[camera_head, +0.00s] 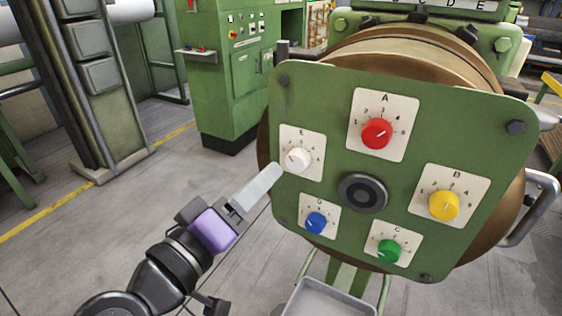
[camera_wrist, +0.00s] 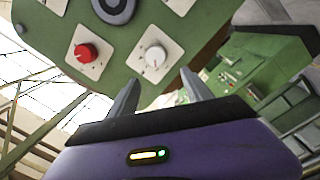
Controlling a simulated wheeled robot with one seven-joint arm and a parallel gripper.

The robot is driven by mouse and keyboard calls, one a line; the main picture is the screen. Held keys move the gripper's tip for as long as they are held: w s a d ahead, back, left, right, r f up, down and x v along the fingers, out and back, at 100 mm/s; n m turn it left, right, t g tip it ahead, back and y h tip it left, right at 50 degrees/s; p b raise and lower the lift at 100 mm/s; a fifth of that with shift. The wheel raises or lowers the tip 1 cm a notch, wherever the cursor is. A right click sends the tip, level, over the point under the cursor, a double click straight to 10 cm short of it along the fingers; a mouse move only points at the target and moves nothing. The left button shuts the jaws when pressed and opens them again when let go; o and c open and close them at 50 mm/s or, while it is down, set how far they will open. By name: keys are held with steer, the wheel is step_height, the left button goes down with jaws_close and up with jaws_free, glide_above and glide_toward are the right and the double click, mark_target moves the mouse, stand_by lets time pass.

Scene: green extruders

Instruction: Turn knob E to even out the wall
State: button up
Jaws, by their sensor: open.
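Knob E (camera_head: 298,158) is a white knob on a white scale plate marked E, on the left side of the green panel (camera_head: 330,95). In the wrist view knob E (camera_wrist: 155,56) lies ahead of the space between my fingers. My gripper (camera_head: 270,176) has pale fingers and a purple body, and its tips are just left of and below knob E. In the wrist view my gripper (camera_wrist: 158,85) is open with its two fingers apart and nothing between them. I cannot tell whether the fingertips touch the panel. The wall is not clearly seen.
Red knob A (camera_head: 377,133), yellow knob B (camera_head: 444,205), green knob C (camera_head: 389,251) and blue knob D (camera_head: 316,222) sit around a dark round centre (camera_head: 363,193). A grey tray (camera_head: 328,300) is below the panel. A green cabinet (camera_head: 232,75) stands behind; floor at left is open.

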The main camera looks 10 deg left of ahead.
mark_target(293, 164)
steer(key=shift+m+g+h, duration=0.3)
steer(key=x, duration=0.2)
steer(key=p+x, duration=0.1)
steer(key=x, duration=0.2)
steer(key=d+p+x, duration=0.1)
steer(key=x, duration=0.2)
steer(key=shift+s+f, duration=0.25)
steer(key=shift+s, duration=0.05)
jaws_close()
